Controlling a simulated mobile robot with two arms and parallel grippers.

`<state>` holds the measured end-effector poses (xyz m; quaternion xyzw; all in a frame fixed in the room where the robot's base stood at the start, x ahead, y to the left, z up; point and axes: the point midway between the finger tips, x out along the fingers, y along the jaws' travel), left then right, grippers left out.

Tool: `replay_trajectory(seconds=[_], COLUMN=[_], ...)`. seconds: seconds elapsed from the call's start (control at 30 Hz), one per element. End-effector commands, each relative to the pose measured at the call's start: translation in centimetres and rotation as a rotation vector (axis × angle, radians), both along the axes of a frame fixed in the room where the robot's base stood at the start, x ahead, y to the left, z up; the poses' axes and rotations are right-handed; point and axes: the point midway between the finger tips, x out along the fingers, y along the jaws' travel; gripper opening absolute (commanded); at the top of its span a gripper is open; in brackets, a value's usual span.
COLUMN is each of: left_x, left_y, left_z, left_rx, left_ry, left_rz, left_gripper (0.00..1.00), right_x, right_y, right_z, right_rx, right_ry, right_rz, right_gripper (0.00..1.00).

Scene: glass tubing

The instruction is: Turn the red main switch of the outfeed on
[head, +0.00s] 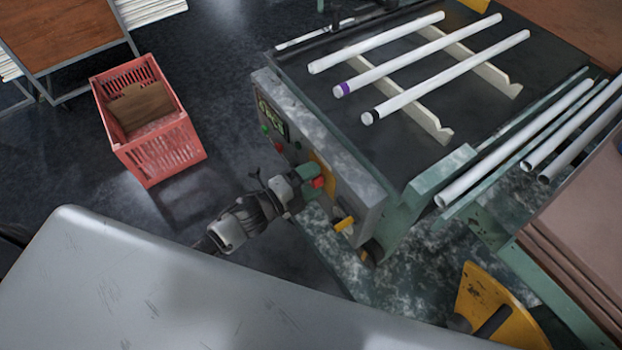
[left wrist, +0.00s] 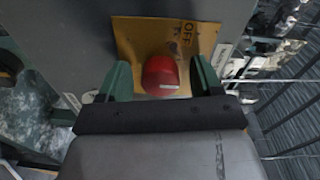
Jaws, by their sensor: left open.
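The red main switch (head: 318,182) sits on the side panel of the grey machine cabinet (head: 372,193). In the left wrist view the red switch (left wrist: 160,75) is on a yellow plate (left wrist: 180,35) that reads OFF, with a small pale mark on its knob. My left gripper (head: 308,180) is at the switch. Its green fingers (left wrist: 160,80) stand open, one on each side of the knob, with a gap visible at least on the right. I cannot tell whether either finger touches it. My right gripper is not in view.
A yellow handle (head: 344,224) sticks out of the panel to the right of the gripper. Green and red buttons and a display (head: 270,117) are further left. A red crate (head: 160,150) stands on the floor. Glass tubes (head: 415,60) lie on racks on top. A grey surface (head: 150,290) fills the front.

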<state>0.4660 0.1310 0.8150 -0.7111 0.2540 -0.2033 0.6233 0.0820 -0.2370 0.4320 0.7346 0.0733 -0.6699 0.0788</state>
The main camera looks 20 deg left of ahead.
Motion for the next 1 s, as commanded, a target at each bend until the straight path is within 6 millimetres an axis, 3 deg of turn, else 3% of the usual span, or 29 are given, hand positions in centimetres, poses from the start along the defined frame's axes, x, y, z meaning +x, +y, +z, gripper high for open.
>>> replay_trajectory(seconds=[0.17, 0.6, 1.0], left_x=[-1.4, -7.7, -8.5], left_y=[1.0, 6.0, 6.7], left_z=[-0.2, 0.0, 0.3], left_rx=[0.000, 0.002, 0.001], left_ry=[0.003, 0.002, 0.001], left_rz=[0.000, 0.001, 0.000], left_gripper=[0.65, 0.65, 0.65], right_x=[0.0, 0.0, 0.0], right_y=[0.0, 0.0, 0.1], right_z=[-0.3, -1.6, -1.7], right_rx=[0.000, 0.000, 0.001], right_ry=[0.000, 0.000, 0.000], right_rz=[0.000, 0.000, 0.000], right_gripper=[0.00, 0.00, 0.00])
